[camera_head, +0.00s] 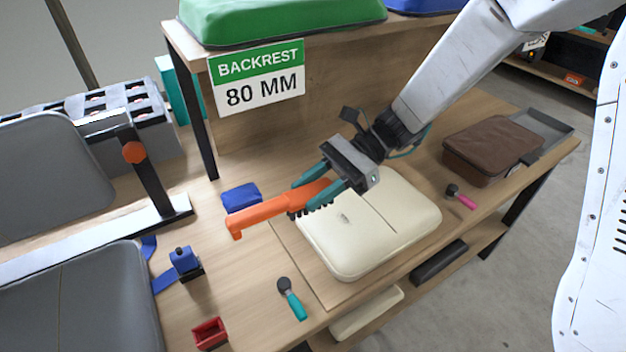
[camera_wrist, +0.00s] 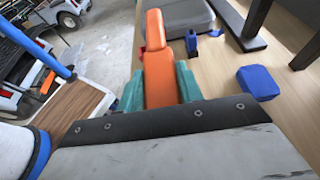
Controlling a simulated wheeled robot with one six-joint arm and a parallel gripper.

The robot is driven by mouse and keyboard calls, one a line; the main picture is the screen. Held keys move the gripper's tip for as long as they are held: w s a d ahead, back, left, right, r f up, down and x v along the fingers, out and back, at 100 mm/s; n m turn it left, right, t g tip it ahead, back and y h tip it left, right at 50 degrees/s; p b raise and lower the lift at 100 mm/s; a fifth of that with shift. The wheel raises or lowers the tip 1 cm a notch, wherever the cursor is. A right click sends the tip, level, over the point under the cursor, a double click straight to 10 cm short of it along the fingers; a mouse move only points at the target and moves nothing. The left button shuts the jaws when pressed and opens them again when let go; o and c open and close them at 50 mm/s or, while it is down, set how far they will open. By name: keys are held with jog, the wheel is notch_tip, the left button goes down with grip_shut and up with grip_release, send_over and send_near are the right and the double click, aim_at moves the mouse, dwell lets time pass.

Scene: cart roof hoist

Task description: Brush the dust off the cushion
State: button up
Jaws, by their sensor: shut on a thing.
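My gripper (camera_head: 319,190) has teal fingers and is shut on an orange brush (camera_head: 268,214) with dark bristles on its underside. The brush is above the far left part of the cream cushion (camera_head: 345,262), its handle end pointing left past the cushion's edge. I cannot tell whether the bristles touch the cushion. The cushion lies on the wooden bench, with a seam line and a small grey patch (camera_head: 345,217) on its top. In the wrist view the orange brush (camera_wrist: 160,75) sits between the teal fingers (camera_wrist: 160,85); the cushion is hidden there.
A blue block (camera_head: 241,197) lies left of the cushion. A teal-handled tool (camera_head: 291,298) and a red tray (camera_head: 209,334) are at the front. A pink-handled tool (camera_head: 461,197) and brown case (camera_head: 490,150) are right. The BACKREST shelf (camera_head: 340,65) stands behind. Grey seats (camera_head: 85,300) are at left.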

notch_tip(320, 180, down, 6)
dwell(0.5)
jog(key=shift+f, duration=1.4)
dwell(0.3)
jog(key=shift+w+d, duration=1.85)
jog(key=shift+d, duration=0.9)
jog(key=shift+w+d, duration=1.85)
jog(key=shift+d, duration=0.95)
jog(key=shift+w+d, duration=1.85)
jog(key=shift+d, duration=0.9)
jog(key=s+a, duration=0.5)
jog(key=a, duration=0.3)
jog(key=s+a, duration=0.6)
jog(key=a, duration=0.2)
jog(key=shift+a, duration=0.35)
